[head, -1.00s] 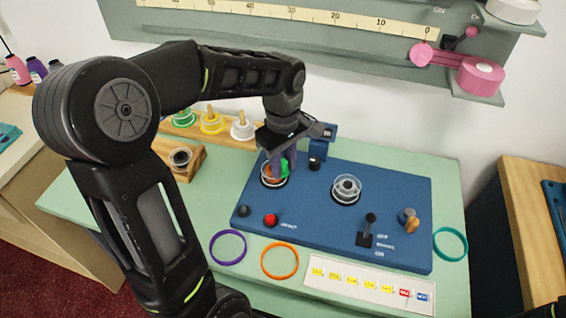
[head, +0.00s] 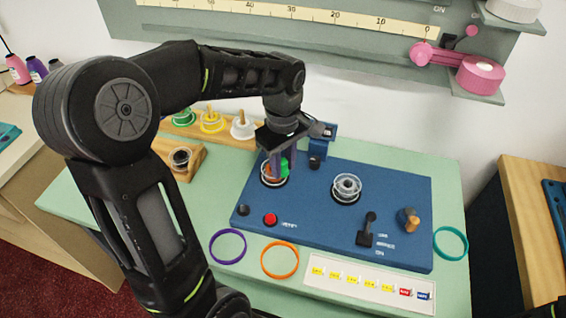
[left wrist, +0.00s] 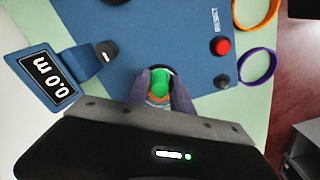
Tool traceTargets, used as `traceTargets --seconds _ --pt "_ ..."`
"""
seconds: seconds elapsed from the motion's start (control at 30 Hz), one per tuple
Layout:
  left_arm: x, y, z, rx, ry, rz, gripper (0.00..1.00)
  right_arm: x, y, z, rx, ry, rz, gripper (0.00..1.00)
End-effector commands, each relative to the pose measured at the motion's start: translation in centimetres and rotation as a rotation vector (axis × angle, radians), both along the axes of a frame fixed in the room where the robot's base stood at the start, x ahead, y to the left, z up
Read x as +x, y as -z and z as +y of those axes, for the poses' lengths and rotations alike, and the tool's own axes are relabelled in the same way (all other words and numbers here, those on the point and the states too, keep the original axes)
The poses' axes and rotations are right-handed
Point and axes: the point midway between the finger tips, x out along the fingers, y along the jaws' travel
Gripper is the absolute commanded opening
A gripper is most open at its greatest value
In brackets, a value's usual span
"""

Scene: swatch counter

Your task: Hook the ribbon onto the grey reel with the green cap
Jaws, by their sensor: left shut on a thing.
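A reel with a green cap (left wrist: 160,80) sits at the left station of the blue machine (head: 310,235). Its cap also shows in the head view (head: 285,168). Some orange shows just below the cap in the left wrist view, probably ribbon; its loose end cannot be made out. My left gripper (head: 277,172) points down over this station. It is shut on the green-capped reel, with one finger on each side in the left wrist view (left wrist: 157,85). The fingers hide much of the reel. A clear grey reel (head: 346,187) without a green cap stands at the right station.
The machine carries a red button (head: 270,219), a black lever (head: 369,230), an orange-tipped peg (head: 409,220) and a display reading 0.0 m (left wrist: 52,77). Purple (head: 228,246), orange (head: 280,260) and teal (head: 450,244) rings lie around it. Several capped spools stand on a wooden rack (head: 203,136) behind.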

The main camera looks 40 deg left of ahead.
Motion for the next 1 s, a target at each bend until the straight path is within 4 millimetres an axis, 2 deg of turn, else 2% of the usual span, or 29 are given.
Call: traceTargets --seconds 0.33,0.8,1.0 --pt "-0.2 -0.1 -0.1 -0.001 0.000 0.008 0.00 0.0 -0.3 0.0 0.000 0.000 0.000 0.36" --pt "-0.1 -4.2 0.0 -0.001 0.000 0.003 0.00 0.0 -3.4 0.0 0.000 0.000 0.000 0.36" --pt "-0.1 -5.0 0.0 0.000 0.000 0.003 0.00 0.0 -3.9 0.0 0.000 0.000 0.000 0.36"
